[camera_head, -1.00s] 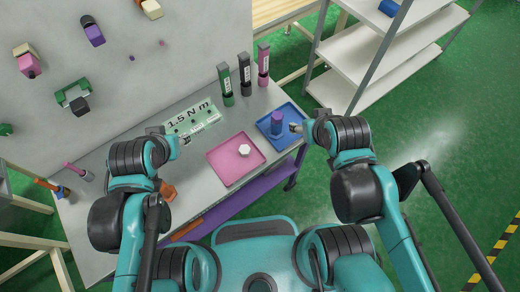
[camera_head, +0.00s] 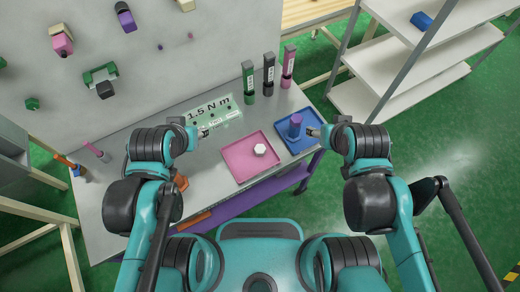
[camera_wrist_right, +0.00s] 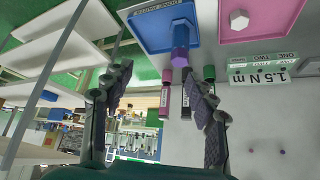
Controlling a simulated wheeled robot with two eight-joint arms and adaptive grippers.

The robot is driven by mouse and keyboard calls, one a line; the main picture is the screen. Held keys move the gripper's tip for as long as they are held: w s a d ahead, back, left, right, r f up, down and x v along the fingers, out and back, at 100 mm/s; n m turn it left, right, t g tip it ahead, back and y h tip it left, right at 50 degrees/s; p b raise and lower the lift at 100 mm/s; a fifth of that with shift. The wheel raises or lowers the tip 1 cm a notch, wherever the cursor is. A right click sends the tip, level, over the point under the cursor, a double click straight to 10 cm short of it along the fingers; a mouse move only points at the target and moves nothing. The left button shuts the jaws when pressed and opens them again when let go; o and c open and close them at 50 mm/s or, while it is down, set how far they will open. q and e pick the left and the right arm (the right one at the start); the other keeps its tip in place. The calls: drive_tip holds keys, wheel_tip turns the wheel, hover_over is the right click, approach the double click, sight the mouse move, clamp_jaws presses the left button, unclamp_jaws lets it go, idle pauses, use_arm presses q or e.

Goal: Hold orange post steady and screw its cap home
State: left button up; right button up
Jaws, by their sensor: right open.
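A small orange block (camera_head: 180,183) sits at the table's front edge, partly hidden by my left arm. A blue-purple post (camera_head: 295,125) stands in the blue tray (camera_head: 308,146); it also shows in the right wrist view (camera_wrist_right: 180,45). A white hexagonal piece (camera_head: 260,150), possibly the cap, lies in the pink tray (camera_head: 240,170).
Green (camera_head: 249,82), black (camera_head: 269,75) and pink (camera_head: 288,66) posts stand at the table's back right. The label (camera_head: 213,112) lies behind the left gripper. A pegboard (camera_head: 180,50) with holders rises behind. White shelves (camera_head: 400,60) stand at right.

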drive_tip(key=w+a+f+m+g+b, duration=0.1)
drive_tip(key=w+a+f+m+g, duration=0.35)
drive_tip(key=a+m, duration=0.4)
drive_tip(key=m+g, duration=0.2)
drive_tip(key=m, duration=0.1)
approach(260, 150)
drive_tip(key=shift+w+d+f+b, duration=0.15)
drive_tip(key=shift+w+d+b, duration=0.15)
drive_tip(key=shift+b, duration=0.1)
drive_tip(key=shift+s+a+f+g, duration=0.1)
drive_tip(key=shift+a+f+g, duration=0.15)
drive_tip(key=shift+a+f, duration=0.1)
drive_tip(key=shift+f+b, duration=0.6)
drive_tip(key=shift+f, duration=0.75)
